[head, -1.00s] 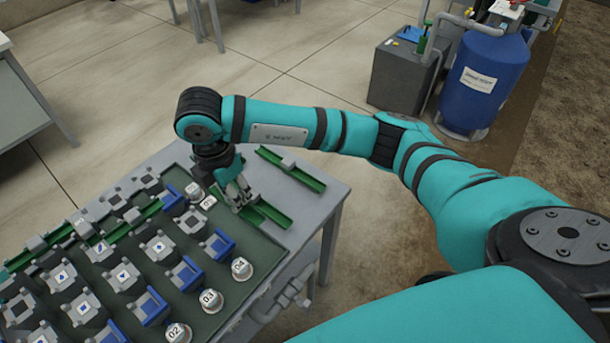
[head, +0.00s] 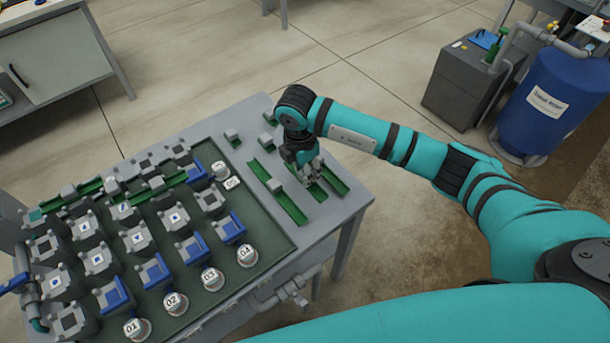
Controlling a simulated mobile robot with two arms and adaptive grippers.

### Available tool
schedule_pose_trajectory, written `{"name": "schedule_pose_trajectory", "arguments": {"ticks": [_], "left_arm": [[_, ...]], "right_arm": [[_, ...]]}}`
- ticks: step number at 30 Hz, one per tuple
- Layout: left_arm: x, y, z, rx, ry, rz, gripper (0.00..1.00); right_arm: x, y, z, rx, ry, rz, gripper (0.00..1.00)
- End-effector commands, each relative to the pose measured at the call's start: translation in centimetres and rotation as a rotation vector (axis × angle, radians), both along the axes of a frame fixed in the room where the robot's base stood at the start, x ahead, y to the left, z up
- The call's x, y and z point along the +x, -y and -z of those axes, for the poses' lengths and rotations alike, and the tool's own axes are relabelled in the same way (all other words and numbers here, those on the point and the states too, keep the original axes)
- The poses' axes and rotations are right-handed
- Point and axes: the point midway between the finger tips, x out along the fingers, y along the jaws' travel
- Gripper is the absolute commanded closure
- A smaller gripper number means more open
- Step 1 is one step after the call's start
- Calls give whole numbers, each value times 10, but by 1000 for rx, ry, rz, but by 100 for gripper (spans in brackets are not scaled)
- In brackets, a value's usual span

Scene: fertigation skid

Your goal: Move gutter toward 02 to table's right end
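Several green gutters lie on the grey table (head: 345,213). One gutter (head: 290,207) with a grey block lies on the table's right part, left of my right gripper (head: 310,183). Another gutter (head: 336,181) lies under and beside that gripper, nearer the right end. The gripper points down over it and hides part of it. I cannot tell whether the fingers hold it. More green gutter (head: 88,191) runs over the rack of grey blocks at the left. The white cap 02 (head: 171,301) stands at the rack's front edge. My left gripper is not in view.
White caps 01 (head: 132,326), 03 (head: 209,278) and 04 (head: 246,254) line the front edge. Small grey blocks (head: 232,135) sit at the table's back. A blue tank (head: 548,105) and grey box (head: 462,85) stand on the floor beyond.

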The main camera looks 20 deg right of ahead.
Motion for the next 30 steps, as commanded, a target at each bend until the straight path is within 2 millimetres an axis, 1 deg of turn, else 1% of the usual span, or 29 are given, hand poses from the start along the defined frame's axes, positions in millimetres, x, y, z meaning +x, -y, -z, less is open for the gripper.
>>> {"name": "schedule_pose_trajectory", "arguments": {"ticks": [3,6,13,16,17,21,22,30], "left_arm": [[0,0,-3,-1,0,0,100],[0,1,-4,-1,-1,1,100],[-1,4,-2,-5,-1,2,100],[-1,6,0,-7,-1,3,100],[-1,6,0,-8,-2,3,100],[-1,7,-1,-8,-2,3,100],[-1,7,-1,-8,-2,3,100],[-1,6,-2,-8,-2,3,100]], "right_arm": [[-1,0,18,-1,-5,1,100],[-1,-1,27,-1,-2,0,100],[0,0,28,0,-1,0,100],[-1,0,32,0,-1,0,100],[-1,0,32,0,-1,0,68],[-1,0,31,-1,-2,0,50],[-1,0,31,-1,-2,0,46],[-1,0,29,0,-1,0,46]]}}
